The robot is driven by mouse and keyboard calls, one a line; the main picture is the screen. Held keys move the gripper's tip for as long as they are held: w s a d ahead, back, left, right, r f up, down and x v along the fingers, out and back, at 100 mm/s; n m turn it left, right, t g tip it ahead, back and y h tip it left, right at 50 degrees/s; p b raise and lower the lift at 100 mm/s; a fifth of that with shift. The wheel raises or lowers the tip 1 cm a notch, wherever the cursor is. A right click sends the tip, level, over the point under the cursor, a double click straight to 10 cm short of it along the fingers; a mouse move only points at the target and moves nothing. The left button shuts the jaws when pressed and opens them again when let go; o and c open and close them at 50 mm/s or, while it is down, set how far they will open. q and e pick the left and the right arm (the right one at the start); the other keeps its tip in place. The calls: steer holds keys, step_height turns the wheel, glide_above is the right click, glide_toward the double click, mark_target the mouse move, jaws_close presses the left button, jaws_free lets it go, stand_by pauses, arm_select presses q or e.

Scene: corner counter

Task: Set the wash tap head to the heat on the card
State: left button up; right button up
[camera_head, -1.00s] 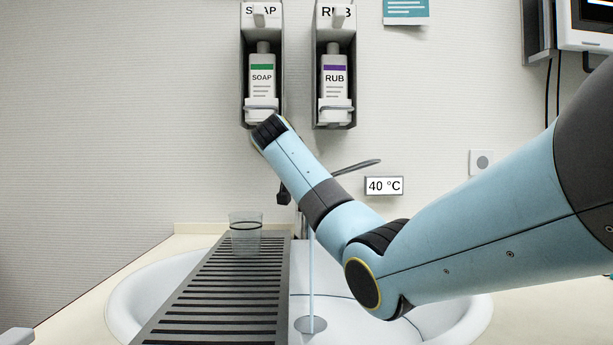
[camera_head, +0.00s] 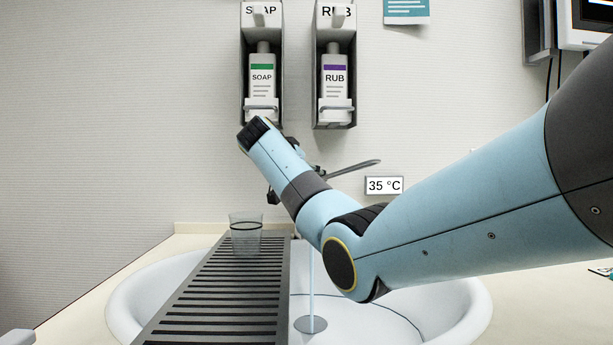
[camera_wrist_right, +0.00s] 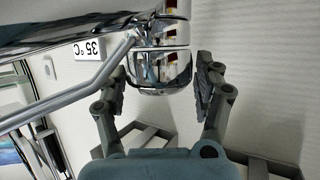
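My right gripper (camera_wrist_right: 160,80) has one finger on each side of the chrome tap head (camera_wrist_right: 163,70) in the wrist view. The fingers stand apart by about the head's width; whether the pads press on it I cannot tell. A thin chrome lever (camera_wrist_right: 75,95) runs down-left past the left-hand finger. In the head view my arm hides the tap head; the lever (camera_head: 352,168) sticks out to the right. The small white wall sign (camera_head: 384,186) reads 35 °C. A teal card (camera_head: 407,10) is cut off at the top edge, its lines unreadable.
Water (camera_head: 311,270) runs into the white basin (camera_head: 465,310). A clear cup (camera_head: 246,233) stands on the dark slatted rack (camera_head: 225,290) across its left side. SOAP (camera_head: 262,85) and RUB (camera_head: 335,85) dispensers hang above the tap. A monitor (camera_head: 585,25) hangs at upper right.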

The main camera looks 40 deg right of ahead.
steer(key=v, duration=1.2)
steer(key=shift+f, duration=0.1)
stand_by(0.4)
